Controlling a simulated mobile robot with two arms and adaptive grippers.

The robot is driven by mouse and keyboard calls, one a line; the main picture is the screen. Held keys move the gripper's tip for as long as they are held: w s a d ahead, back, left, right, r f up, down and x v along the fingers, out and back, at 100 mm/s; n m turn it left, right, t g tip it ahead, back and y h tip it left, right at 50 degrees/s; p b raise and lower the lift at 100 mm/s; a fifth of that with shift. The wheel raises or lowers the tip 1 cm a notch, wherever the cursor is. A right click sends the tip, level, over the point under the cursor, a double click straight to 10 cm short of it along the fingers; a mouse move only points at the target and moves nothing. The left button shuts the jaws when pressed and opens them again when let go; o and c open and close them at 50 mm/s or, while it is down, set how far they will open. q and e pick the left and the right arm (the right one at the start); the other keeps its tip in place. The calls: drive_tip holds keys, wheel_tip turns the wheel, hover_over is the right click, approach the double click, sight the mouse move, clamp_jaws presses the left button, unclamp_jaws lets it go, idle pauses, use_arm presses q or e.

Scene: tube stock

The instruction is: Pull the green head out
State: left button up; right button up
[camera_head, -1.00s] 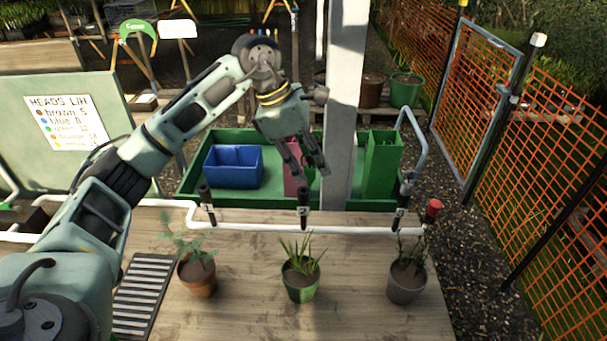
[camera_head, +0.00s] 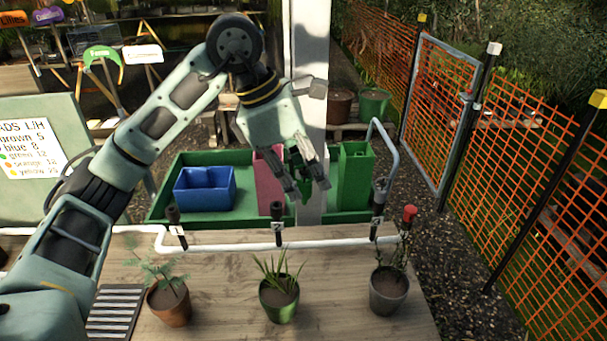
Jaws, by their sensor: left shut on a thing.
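My left gripper (camera_head: 308,190) hangs pointing down behind the white rail, in front of the pale post. Its fingers are closed around a small dark green piece, apparently the green head (camera_head: 306,187), mostly hidden by the fingers. My right gripper is not in view.
Behind the rail, a green tray (camera_head: 160,205) holds a blue bin (camera_head: 205,190), a pink bin (camera_head: 266,180) and a tall green bin (camera_head: 355,176). Three potted plants stand on the wooden table (camera_head: 230,300). An orange mesh fence (camera_head: 525,190) runs along the right.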

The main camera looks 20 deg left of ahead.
use_arm(q)
drive_tip(key=shift+r+p, duration=1.75)
drive_tip(key=shift+r, duration=0.75)
